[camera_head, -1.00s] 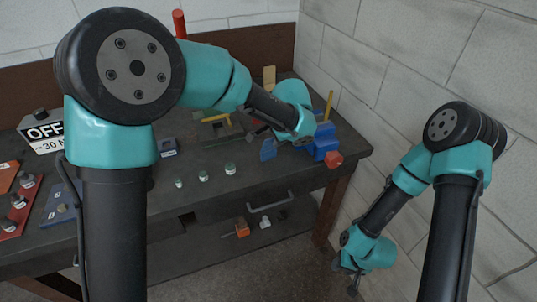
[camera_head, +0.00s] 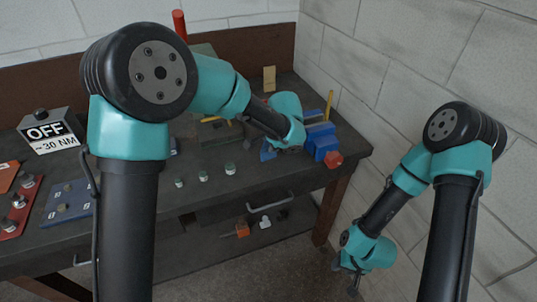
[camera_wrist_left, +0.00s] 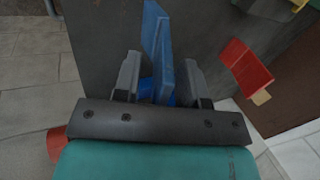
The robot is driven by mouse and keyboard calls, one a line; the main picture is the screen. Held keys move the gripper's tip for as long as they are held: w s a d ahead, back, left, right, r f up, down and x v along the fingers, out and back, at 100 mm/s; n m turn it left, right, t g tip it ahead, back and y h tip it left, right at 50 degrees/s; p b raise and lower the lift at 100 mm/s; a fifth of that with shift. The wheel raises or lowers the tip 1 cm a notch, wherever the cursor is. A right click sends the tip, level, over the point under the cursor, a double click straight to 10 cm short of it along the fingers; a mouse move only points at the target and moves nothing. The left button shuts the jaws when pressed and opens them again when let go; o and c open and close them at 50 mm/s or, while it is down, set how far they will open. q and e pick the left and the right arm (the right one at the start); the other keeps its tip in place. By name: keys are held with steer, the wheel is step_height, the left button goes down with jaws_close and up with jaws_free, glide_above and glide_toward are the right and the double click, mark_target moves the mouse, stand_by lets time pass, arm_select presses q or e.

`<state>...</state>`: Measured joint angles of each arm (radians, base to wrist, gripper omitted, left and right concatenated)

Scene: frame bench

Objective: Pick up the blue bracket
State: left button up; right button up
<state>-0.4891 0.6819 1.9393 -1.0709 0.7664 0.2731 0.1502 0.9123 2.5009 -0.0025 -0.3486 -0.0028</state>
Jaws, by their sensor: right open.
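The blue bracket (camera_head: 267,152) lies on the dark bench in the head view, left of the blue vise-like block, and is partly hidden by my left wrist. In the left wrist view a blue plate, which looks like the bracket (camera_wrist_left: 157,38), stands between the two fingers of my left gripper (camera_wrist_left: 162,77). The fingers are apart, with a gap showing beside the plate. My right gripper (camera_head: 350,287) is open and empty, low at the right, off the bench.
A blue vise-like block (camera_head: 322,143) with a red end (camera_head: 333,159) stands at the bench's right edge. A yellow rod (camera_head: 329,105) rises behind it. Several small capped pegs (camera_head: 203,176) stand near the front edge. An OFF sign (camera_head: 48,132) is at the left.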

arm_select(q)
steer(key=shift+c, duration=0.2)
jaws_close()
stand_by(0.5)
